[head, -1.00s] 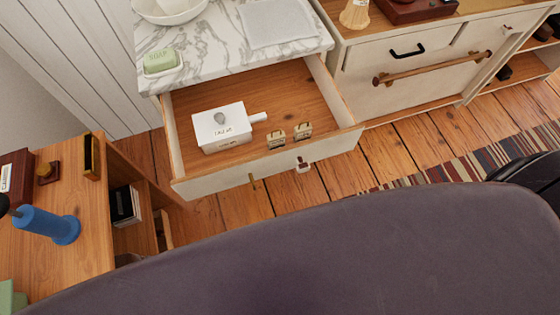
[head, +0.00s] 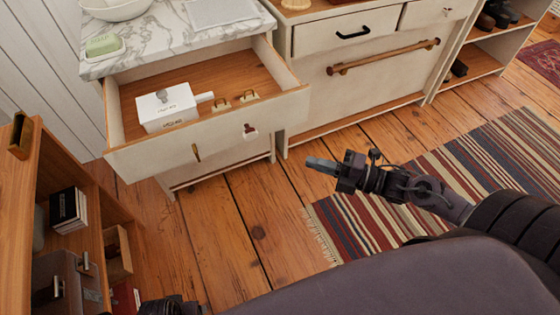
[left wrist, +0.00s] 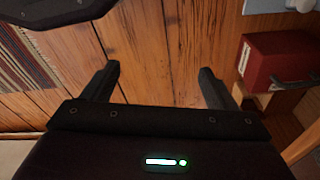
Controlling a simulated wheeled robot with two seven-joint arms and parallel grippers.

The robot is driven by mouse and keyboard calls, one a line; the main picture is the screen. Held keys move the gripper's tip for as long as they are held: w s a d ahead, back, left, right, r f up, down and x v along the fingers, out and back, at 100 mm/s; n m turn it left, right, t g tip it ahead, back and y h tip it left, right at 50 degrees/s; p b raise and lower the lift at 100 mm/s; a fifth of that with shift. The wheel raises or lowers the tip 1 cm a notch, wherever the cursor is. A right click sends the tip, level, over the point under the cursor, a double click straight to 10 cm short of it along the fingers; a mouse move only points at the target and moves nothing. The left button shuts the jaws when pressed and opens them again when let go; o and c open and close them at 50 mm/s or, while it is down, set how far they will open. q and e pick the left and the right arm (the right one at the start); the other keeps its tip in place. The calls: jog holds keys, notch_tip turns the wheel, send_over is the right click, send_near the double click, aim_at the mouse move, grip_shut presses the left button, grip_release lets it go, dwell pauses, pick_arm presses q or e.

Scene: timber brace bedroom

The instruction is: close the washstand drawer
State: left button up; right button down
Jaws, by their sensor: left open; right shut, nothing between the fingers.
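The washstand drawer (head: 225,128) stands pulled open below the marble top (head: 165,35) in the head view. Inside it lie a white box with a handle (head: 166,107) and two small brass pieces (head: 234,101). My right gripper (head: 310,161) is shut and empty, to the right of the drawer front and apart from it, over the floor. My left gripper shows at the bottom edge of the head view (head: 172,306). In the left wrist view my left gripper (left wrist: 155,88) is open and empty, with floorboards beyond its fingers.
A wooden shelf unit (head: 70,222) with books stands at the left. A cabinet with a wooden rail (head: 384,57) adjoins the washstand on the right. A striped rug (head: 440,165) lies at right. The floorboards before the drawer are clear. A red box (left wrist: 275,58) shows in the left wrist view.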

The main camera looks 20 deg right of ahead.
jog(key=a+r+n, duration=0.1)
jog(key=b, duration=0.1)
send_near(252, 138)
jog(key=w+a, duration=0.2)
jog(key=a, duration=0.2)
jog(key=shift+w+a+f+y, duration=0.15)
jog(key=shift+w+y, duration=0.15)
jog(key=shift+w, duration=0.8)
pick_arm(q)
jog(key=r, duration=0.3)
jog(key=d+r, duration=0.1)
jog(key=r, duration=0.1)
jog(key=shift+w, duration=0.25)
pick_arm(e)
jog(key=shift+w, duration=0.1)
